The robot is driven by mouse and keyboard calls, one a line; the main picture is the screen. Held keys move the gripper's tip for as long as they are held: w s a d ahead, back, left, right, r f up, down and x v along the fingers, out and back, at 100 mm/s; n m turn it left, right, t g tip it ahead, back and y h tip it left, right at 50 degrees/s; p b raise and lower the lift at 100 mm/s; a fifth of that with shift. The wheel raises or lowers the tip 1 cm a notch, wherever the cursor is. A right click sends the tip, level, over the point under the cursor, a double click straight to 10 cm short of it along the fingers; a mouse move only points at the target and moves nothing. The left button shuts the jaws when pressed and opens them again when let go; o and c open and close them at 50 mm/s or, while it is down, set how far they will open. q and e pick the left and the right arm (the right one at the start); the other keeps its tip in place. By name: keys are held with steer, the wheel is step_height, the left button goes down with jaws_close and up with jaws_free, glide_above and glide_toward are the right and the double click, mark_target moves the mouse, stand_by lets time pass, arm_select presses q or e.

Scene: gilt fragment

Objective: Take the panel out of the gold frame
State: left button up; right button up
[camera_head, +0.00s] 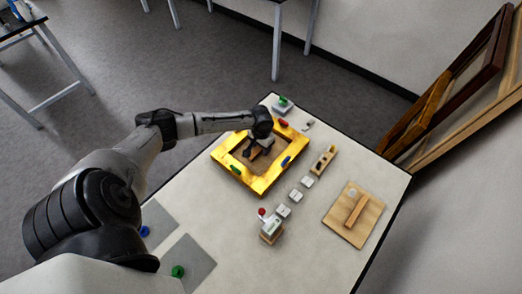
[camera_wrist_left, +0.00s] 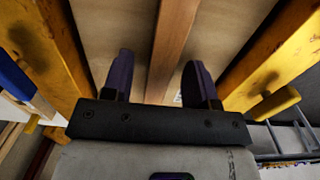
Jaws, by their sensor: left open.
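The gold frame (camera_head: 262,187) lies flat on the table, with small red (camera_head: 283,124), blue (camera_head: 286,161) and green (camera_head: 235,170) pieces on its bars. In the left wrist view its yellow bars (camera_wrist_left: 272,65) stand on both sides. The panel (camera_wrist_left: 225,35) is a pale board inside the frame, with a brown wooden bar (camera_wrist_left: 172,45) across it. The arm partly hides it in the head view. My left gripper (camera_head: 254,149) is over the frame opening. In the wrist view its dark fingers (camera_wrist_left: 159,72) are apart, one on each side of the bar. My right gripper is not in view.
A board with a wooden bar (camera_head: 362,222) lies at the table's right. White blocks (camera_head: 296,195), a wooden holder (camera_head: 323,160) and a red-knobbed device (camera_head: 271,227) stand between it and the frame. A green-topped piece (camera_head: 283,104) is at the far corner. Large frames (camera_head: 470,80) lean on the wall.

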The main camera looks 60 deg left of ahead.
arm_select(q)
jaws_close()
stand_by(0.5)
steer(key=shift+r, duration=0.1)
